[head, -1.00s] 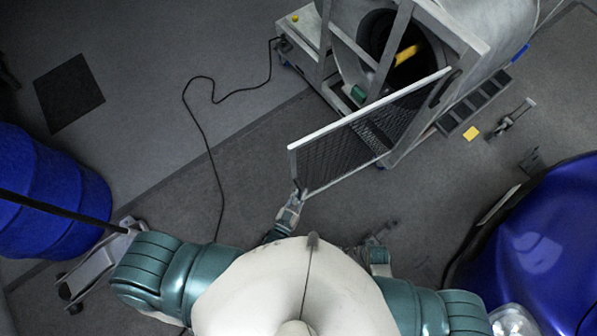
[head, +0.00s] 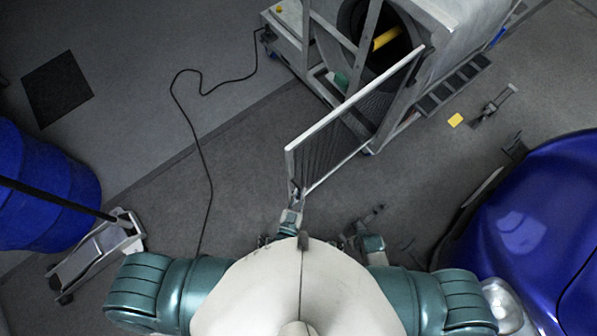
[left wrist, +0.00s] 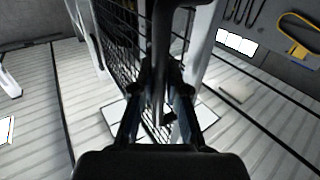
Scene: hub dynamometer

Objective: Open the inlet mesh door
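The inlet mesh door (head: 338,140) is a light frame with dark mesh. It stands swung out from the machine, its free edge toward me. My left gripper (head: 295,197) is at that free edge, low in front of my body. In the left wrist view my left gripper's fingers (left wrist: 165,100) lie on both sides of a dark upright handle bar (left wrist: 162,60), with the mesh behind it. The fingers look shut on the bar; the exact contact is dark. My right gripper (head: 362,222) is near my body, right of the door, touching nothing that I can see; its fingers are unclear.
The machine housing (head: 455,30) with its round dark inlet (head: 385,45) stands at upper right. A black cable (head: 190,120) runs over the floor at left. A blue drum (head: 45,190) is far left and a blue car (head: 530,220) is at right. Floor right of the door is mostly clear.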

